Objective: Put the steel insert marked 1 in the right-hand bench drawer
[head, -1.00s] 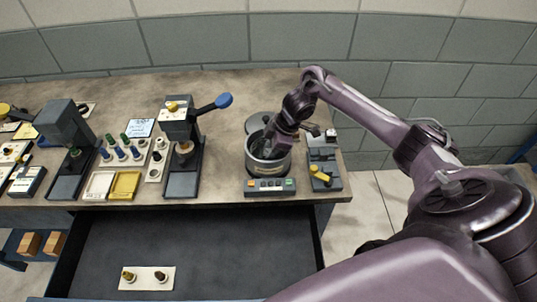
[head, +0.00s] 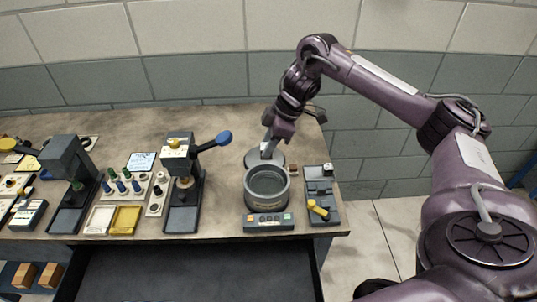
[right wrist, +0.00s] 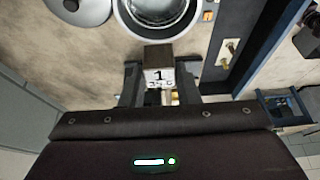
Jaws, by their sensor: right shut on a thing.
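My right gripper (head: 267,142) is raised over the bench just behind the round pot (head: 268,203). In the right wrist view, my right gripper (right wrist: 160,88) is shut on the steel insert marked 1 (right wrist: 158,67), a small block with a dark top and a white label with a black "1". In the head view the insert (head: 266,151) is a small pale bit at the fingertips. An open dark drawer (head: 190,275) sticks out under the bench front; its near part is cut off. My left gripper is not in view.
A grey lid (head: 252,160) lies behind the pot. A button panel (head: 268,222) stands in front of it and a fixture with a yellow handle (head: 318,210) to its right. Two presses (head: 182,205) and small parts fill the left side. Bare bench lies between the right press and pot.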

